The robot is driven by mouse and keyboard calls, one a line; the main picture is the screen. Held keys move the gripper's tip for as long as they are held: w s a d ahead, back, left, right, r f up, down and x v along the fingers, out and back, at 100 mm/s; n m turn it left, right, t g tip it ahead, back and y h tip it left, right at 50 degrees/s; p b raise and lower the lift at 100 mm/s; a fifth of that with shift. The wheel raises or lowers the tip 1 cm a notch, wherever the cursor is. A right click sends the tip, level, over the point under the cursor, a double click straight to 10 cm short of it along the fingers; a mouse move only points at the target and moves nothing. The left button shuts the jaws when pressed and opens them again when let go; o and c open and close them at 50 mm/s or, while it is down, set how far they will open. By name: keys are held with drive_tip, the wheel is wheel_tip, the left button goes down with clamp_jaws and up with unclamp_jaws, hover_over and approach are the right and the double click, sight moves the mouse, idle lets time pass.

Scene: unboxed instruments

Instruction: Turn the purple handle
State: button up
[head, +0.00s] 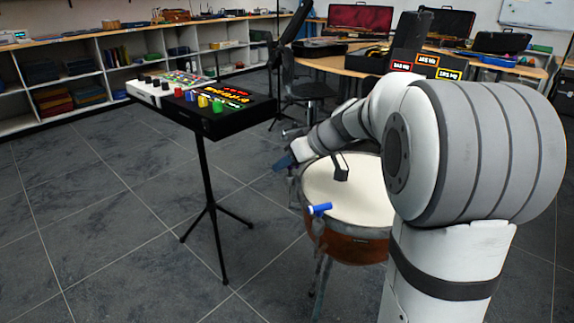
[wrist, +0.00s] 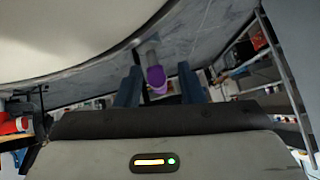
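The purple handle (wrist: 157,80) shows in the wrist view, near the middle, just below the rim of a large pale drum. It sits in the gap between the two blue fingers of my gripper (wrist: 160,88), which are apart on either side of it. I cannot tell whether either finger touches it. In the head view my gripper (head: 286,162) is at the left edge of the drum (head: 355,198), which has a white head and an orange-brown body. The purple handle is hidden there.
A blue handle (head: 320,209) sticks out at the drum's front rim. A black stand (head: 205,185) with a black-and-white control panel (head: 225,118) stands left of the drum. Shelves (head: 75,85) line the back wall, and a table (head: 345,65) with cases is behind. The floor at left is clear.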

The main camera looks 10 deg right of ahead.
drive_tip(key=shift+c, duration=0.3)
clamp_jaws()
drive_tip(key=shift+a, duration=0.15)
drive_tip(key=shift+f, duration=0.1)
